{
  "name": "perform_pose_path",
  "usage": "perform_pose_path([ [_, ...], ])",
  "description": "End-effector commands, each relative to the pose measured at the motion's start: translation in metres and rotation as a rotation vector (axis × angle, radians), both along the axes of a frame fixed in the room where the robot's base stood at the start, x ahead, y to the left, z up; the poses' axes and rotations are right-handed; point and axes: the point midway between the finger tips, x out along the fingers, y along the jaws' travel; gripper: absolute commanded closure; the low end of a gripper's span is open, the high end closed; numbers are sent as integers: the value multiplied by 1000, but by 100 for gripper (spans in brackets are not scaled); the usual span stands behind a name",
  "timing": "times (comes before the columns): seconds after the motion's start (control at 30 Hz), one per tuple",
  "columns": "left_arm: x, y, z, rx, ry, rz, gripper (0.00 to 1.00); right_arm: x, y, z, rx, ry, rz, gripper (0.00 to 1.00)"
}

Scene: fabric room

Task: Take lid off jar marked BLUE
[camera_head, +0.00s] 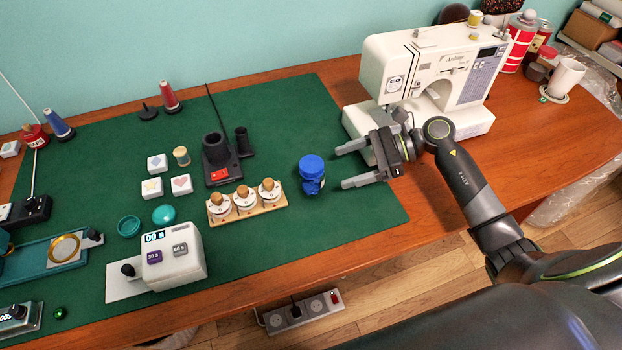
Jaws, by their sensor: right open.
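A small jar (313,186) with a blue body and a wide blue lid (312,166) stands upright on the green mat. The lid is on it, and any writing on its side is too small to read. My right gripper (343,167) is open and empty just right of this jar. Its two fingers point left towards it, with a small gap between fingertips and jar. Three small white jars (245,202) with cork-coloured tops stand in a wooden rack left of the blue jar; their labels are unreadable. My left gripper is not in view.
A white sewing machine (426,75) stands behind my right gripper. A black holder with a red switch (219,174) stands left of the blue jar. A white box with a display (174,259) is nearer the front edge. The mat around the blue jar is clear.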

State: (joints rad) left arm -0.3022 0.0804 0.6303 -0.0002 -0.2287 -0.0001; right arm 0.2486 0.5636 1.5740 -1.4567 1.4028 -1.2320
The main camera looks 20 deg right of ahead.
Motion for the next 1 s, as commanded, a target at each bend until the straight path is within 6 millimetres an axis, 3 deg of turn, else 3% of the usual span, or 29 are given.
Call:
perform_pose_path([
  [0.1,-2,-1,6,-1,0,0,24,4,19,-5,4,0,2,24],
  [0.47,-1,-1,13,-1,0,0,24,8,43,-15,2,1,1,24],
  [0.73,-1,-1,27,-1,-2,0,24,11,77,-27,4,2,1,24],
  [1.0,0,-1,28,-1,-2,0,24,14,85,-33,-1,1,1,24],
])
